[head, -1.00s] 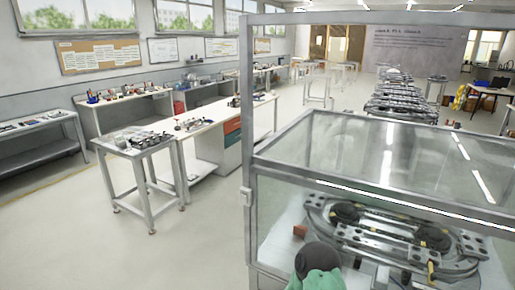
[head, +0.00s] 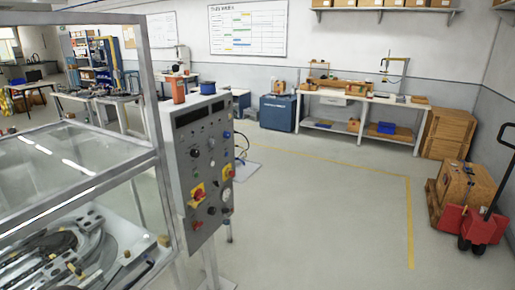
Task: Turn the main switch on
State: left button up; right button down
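A grey control cabinet (head: 198,160) stands on a post just left of the middle in the head view, beside the glass-walled enclosure. Its front carries several knobs and buttons. Two red switches on yellow plates show: one lower left (head: 198,194) and one at the right (head: 228,172). A red button (head: 197,225) sits below the left one. I cannot tell which is the main switch, nor read the switch positions or labels. Neither of my grippers is in view.
The framed glass enclosure (head: 157,120) with the ring track (head: 65,255) fills the left. Open floor (head: 320,220) lies right of the cabinet. A red pallet jack (head: 475,225) with a box stands at the far right. A workbench (head: 360,105) is along the back wall.

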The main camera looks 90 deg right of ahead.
aim_at(198, 194)
jog(key=z, duration=2.45)
